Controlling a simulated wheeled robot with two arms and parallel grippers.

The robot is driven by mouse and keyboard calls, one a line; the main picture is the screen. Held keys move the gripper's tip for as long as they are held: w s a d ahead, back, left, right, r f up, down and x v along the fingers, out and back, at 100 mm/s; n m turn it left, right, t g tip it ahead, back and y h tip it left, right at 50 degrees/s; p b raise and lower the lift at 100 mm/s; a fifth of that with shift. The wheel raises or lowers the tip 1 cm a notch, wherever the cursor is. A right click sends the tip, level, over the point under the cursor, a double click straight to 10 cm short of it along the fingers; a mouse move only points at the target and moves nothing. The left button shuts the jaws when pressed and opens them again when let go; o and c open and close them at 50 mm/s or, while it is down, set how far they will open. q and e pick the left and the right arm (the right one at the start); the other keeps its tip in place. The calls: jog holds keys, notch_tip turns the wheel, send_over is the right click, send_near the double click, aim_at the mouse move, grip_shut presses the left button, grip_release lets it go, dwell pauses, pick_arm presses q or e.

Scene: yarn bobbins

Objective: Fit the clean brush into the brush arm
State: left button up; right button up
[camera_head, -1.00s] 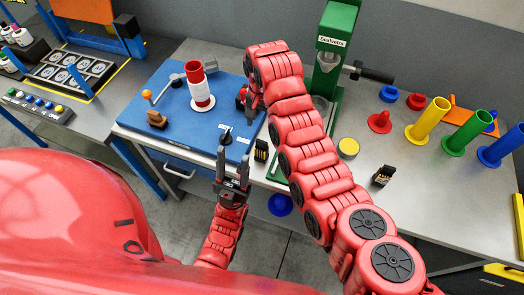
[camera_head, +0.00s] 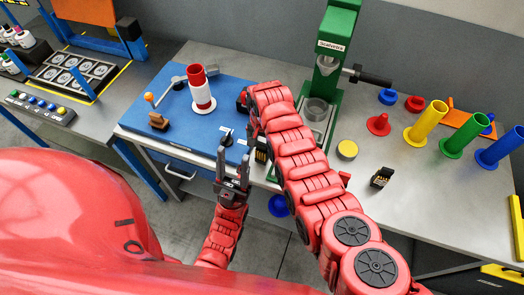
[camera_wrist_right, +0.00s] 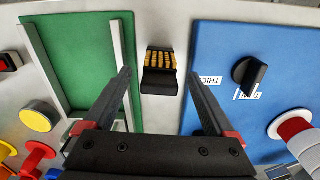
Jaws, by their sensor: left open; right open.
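A small black brush with yellow bristles (camera_wrist_right: 160,72) lies on the grey strip between the blue board and the green plate in the right wrist view. In the head view, it is partly hidden by my right arm. A second black brush (camera_head: 382,177) lies on the table at right; I cannot tell which is clean. My right gripper (camera_wrist_right: 160,78) is open and empty, its fingers either side of the first brush in the picture, apparently above it. My left gripper (camera_head: 232,160) is open and empty at the table's front edge. I cannot clearly identify the brush arm.
The blue board (camera_head: 200,127) carries a red-and-white bobbin (camera_head: 201,90), an orange-balled lever (camera_head: 149,98) and a black knob (camera_head: 226,137). A green press (camera_head: 330,60) stands behind my right arm. Coloured bobbins, including a yellow one (camera_head: 427,122), stand at right.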

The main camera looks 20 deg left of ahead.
grip_shut()
dwell(0.5)
jog(key=shift+w+r, duration=0.1)
jog(key=shift+r, duration=0.05)
